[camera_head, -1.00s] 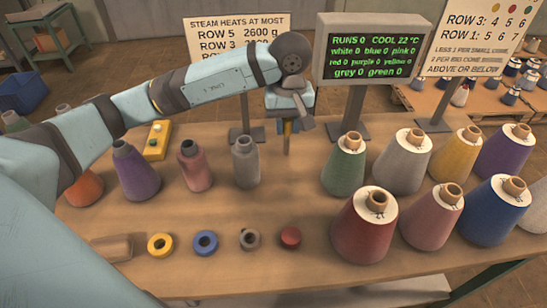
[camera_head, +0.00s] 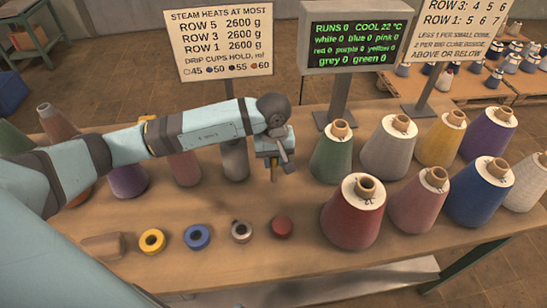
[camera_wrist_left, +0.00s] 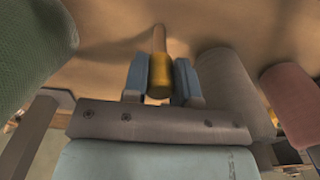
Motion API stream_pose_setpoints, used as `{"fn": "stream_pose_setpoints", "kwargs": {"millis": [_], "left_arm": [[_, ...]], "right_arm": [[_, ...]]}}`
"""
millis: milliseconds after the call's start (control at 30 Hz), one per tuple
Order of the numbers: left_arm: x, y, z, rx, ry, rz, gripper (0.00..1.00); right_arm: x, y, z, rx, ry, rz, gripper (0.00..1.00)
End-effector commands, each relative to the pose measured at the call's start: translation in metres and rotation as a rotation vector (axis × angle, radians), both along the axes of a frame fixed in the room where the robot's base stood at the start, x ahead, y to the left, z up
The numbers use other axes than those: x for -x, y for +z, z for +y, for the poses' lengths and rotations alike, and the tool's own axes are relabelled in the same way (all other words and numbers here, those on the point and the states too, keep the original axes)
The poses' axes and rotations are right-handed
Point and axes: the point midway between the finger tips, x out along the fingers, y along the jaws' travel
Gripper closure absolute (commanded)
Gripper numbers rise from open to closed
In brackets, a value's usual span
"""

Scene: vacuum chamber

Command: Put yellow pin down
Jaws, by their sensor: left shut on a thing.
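My left gripper (camera_head: 273,162) is above the table, just left of the green cone, with its fingers pointing down. In the left wrist view its two blue fingers are shut on the yellow pin (camera_wrist_left: 158,75), which has a yellow body and a tan end pointing away toward the table (camera_wrist_left: 120,45). In the head view only a small tan part of the pin (camera_head: 274,174) shows below the fingers. I cannot tell whether its tip touches the table. My right gripper is not in view.
The green cone (camera_head: 331,155) stands close right of the gripper, a grey cone (camera_head: 234,162) close left. Several large cones fill the right side. The table between is clear.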

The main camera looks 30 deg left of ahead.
Motion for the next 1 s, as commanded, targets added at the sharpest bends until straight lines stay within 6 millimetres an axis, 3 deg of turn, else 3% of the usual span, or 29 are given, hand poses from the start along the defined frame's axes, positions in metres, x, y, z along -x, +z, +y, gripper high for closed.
{"fn": "stream_pose_setpoints", "kwargs": {"millis": [267, 300, 400, 767, 1000], "left_arm": [[0.000, -0.005, 0.000, -0.001, 0.000, -0.002, 1.00], [0.000, -0.002, 0.000, -0.001, 0.000, -0.001, 0.65], [0.000, -0.002, 0.000, -0.001, 0.000, -0.001, 0.48], [0.000, 0.005, 0.000, 0.000, 0.000, -0.001, 0.48], [-0.001, 0.050, 0.000, -0.001, -0.001, -0.007, 0.48]], "right_arm": [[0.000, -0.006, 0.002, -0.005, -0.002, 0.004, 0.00], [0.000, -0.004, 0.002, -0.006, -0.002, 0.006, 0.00], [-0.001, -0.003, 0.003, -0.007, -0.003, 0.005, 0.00], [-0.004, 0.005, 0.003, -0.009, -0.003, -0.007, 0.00], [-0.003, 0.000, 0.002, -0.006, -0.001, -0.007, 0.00]]}}
